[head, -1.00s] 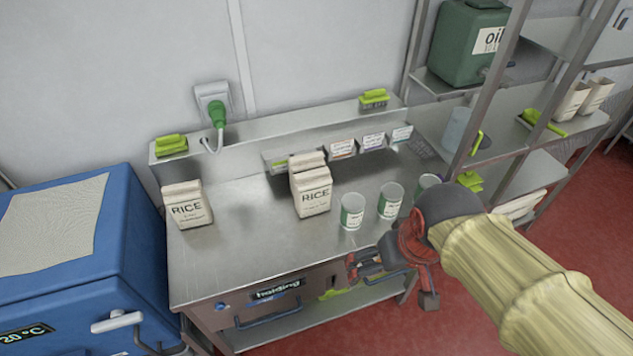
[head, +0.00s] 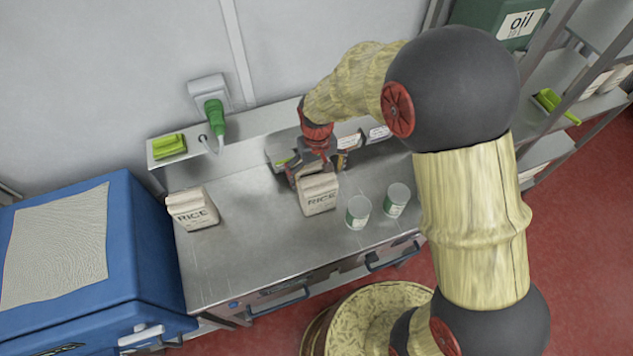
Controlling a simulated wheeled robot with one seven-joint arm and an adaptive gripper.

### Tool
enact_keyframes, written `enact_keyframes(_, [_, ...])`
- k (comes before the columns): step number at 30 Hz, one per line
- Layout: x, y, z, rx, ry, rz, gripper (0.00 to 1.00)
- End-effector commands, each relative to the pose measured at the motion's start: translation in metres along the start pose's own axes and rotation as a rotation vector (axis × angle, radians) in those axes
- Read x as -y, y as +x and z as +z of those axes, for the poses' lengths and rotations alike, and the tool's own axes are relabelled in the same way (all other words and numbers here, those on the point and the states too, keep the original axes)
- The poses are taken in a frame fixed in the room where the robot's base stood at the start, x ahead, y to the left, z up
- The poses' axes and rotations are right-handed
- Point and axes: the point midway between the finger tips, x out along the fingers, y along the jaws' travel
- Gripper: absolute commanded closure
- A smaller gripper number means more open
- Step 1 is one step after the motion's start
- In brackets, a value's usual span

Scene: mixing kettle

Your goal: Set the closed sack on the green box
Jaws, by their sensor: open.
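One white rice sack (head: 193,208) stands at the left of the steel counter. Another rice sack (head: 320,200) stands upright near the middle, under my gripper (head: 317,173). My gripper is open and points down, its fingers close to the top of the middle sack; whether they touch it I cannot tell. The gripper covers what stands behind this sack. Which sack is closed is not clear. A green box-like container labelled oil (head: 482,18) is at the upper right, partly cut off by the frame and partly behind my arm.
Two light cups with green labels (head: 358,212) (head: 396,201) stand right of the middle sack. A blue chest (head: 120,250) is at the left. The counter (head: 250,235) between the sacks is clear.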

Motion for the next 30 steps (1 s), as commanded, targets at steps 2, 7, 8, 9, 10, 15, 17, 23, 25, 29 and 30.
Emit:
enact_keyframes(2, [0.000, 0.006, -0.001, -0.005, 0.002, 0.000, 0.00])
enact_keyframes(7, [0.000, 0.024, -0.001, -0.005, 0.003, 0.000, 0.00])
enact_keyframes(8, [-0.001, 0.026, -0.001, -0.006, 0.003, 0.000, 0.00])
enact_keyframes(9, [-0.001, 0.030, -0.002, -0.006, 0.003, 0.000, 0.00])
enact_keyframes(10, [-0.001, 0.033, -0.002, -0.005, 0.003, 0.000, 0.00])
enact_keyframes(15, [-0.004, 0.057, -0.003, -0.003, 0.003, 0.000, 0.00])
enact_keyframes(17, [-0.004, 0.065, -0.004, -0.004, 0.003, 0.000, 0.00])
enact_keyframes(23, [-0.004, 0.077, -0.005, -0.008, 0.003, 0.000, 0.00])
enact_keyframes(25, [-0.004, 0.077, -0.005, -0.008, 0.003, 0.000, 0.00])
enact_keyframes(29, [-0.004, 0.077, -0.005, -0.008, 0.003, 0.000, 0.01])
enact_keyframes(30, [-0.004, 0.077, -0.005, -0.008, 0.003, 0.000, 0.03])
